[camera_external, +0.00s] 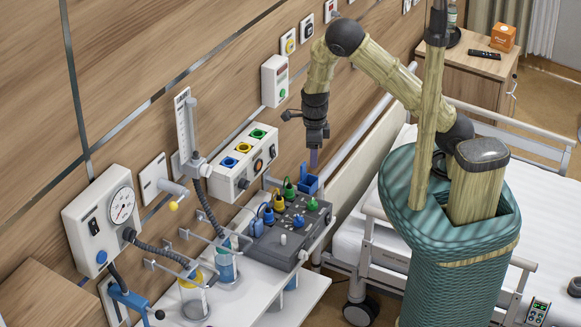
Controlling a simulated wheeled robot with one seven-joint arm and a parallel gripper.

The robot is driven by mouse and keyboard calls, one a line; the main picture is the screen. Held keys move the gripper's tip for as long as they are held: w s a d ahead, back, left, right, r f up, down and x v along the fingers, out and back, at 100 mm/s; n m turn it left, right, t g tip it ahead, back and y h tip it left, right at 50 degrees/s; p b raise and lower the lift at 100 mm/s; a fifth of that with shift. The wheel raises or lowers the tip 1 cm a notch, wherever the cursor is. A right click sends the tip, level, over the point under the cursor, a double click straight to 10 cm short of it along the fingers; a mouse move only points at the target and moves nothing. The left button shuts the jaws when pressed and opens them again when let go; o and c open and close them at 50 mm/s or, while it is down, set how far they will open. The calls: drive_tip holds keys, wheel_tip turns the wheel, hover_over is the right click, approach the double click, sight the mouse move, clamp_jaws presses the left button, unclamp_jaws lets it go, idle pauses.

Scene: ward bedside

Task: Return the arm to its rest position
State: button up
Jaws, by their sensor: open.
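My arm (385,70) rises from my teal body at the right, bends at a dark elbow joint and hangs down over the bedside. My gripper (314,157) points downward, above and beside a small open blue box (309,186) at the back of the dark grey device. The gripper is open and I see nothing held in it. Its fingertips are small in this view, and I cannot tell their exact gap to the blue box.
The grey device (270,238) with coloured plugs and knobs stands on a white shelf (262,305). Wall units, a gauge box (103,215) and hoses crowd the left. The bed (345,215) with rails is at the right. A wooden cabinet (465,70) stands behind.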

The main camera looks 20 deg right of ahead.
drive_tip(key=d+r+n+t+b, duration=0.1)
drive_tip(key=d+r+n+b, duration=0.1)
drive_tip(key=d+n+b, duration=0.4)
drive_tip(key=s+d+r+n+t+b, duration=0.1)
drive_tip(key=d+r+n+b, duration=0.2)
drive_tip(key=d+n, duration=1.2)
drive_tip(key=d+b, duration=0.2)
drive_tip(key=d, duration=0.6)
drive_tip(key=shift+s+r+t+b, duration=0.15)
drive_tip(key=shift+s+t+b, duration=0.15)
drive_tip(key=shift+b, duration=0.1)
idle(1.5)
